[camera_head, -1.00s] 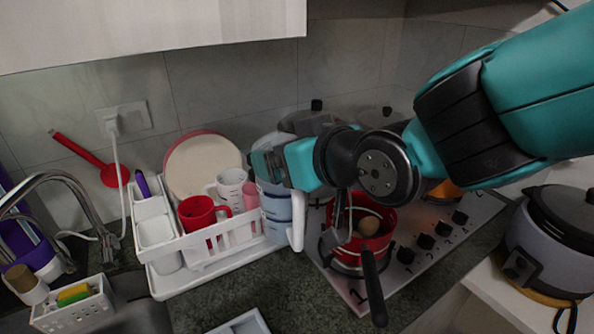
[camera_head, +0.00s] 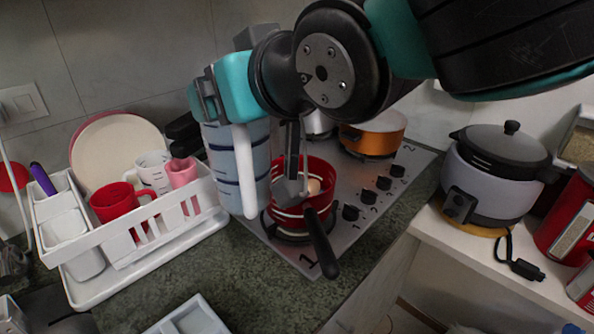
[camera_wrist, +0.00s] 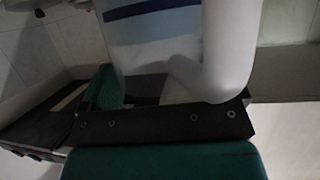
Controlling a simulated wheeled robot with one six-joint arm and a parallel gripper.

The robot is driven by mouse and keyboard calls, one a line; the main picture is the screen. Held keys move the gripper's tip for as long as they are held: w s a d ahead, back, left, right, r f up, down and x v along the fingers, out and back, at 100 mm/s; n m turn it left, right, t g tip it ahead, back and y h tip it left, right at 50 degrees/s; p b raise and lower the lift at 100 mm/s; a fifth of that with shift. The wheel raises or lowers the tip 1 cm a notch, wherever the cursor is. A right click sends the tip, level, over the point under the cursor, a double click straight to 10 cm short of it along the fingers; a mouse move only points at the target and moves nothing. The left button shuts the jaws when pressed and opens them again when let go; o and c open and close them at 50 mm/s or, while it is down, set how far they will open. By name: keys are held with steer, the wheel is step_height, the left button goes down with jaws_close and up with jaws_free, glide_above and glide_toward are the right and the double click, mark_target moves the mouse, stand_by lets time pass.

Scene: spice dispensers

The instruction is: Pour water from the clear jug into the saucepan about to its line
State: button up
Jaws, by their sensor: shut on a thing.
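The clear jug (camera_head: 232,165), with dark blue bands and a white handle, is upright and held by my gripper (camera_head: 207,100) near its top. In the wrist view the jug's side (camera_wrist: 155,50) and pale handle (camera_wrist: 232,45) fill the space above the dark gripper plate. The water level cannot be made out. The red saucepan (camera_head: 285,212) stands on the front left burner, just right of the jug, with its black handle pointing to the front. A brown round thing (camera_head: 313,187) shows in it.
A white dish rack (camera_head: 150,240) with cups and a plate stands on the left. An orange pot (camera_head: 372,138) is on the back of the hob (camera_head: 350,180). A rice cooker (camera_head: 495,180) stands on the right. Dark counter lies in front.

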steer(key=s+d+f+m+t+h+b, duration=0.1)
steer(key=d+m+t+h+b, duration=0.1)
steer(key=d+b, duration=0.3)
steer(key=shift+s+d+f+m+h, duration=0.2)
steer(key=shift+s+d+m+h, duration=0.35)
steer(key=shift+d, duration=0.7)
steer(key=shift+w, duration=0.2)
steer(key=w+g+p, duration=0.1)
steer(key=p, duration=0.2)
steer(key=w+m+g+p, duration=0.1)
steer(key=w+g+p, duration=0.1)
steer(key=p, duration=0.2)
steer(key=w+g+h+p, duration=0.1)
steer(key=w+p, duration=0.1)
steer(key=p, duration=0.1)
steer(key=shift+a+f+g, duration=0.15)
steer(key=shift+f+g, duration=0.15)
steer(key=shift+f, duration=0.1)
steer(key=shift+w+a+f+m+g+p, duration=0.1)
steer(key=shift+w+f+m+g+p, duration=0.1)
steer(key=shift+w+g+p, duration=0.75)
steer(key=shift+w+f+m+g+p, duration=0.15)
steer(key=shift+w+p, duration=0.3)
steer(key=shift+p, duration=1.05)
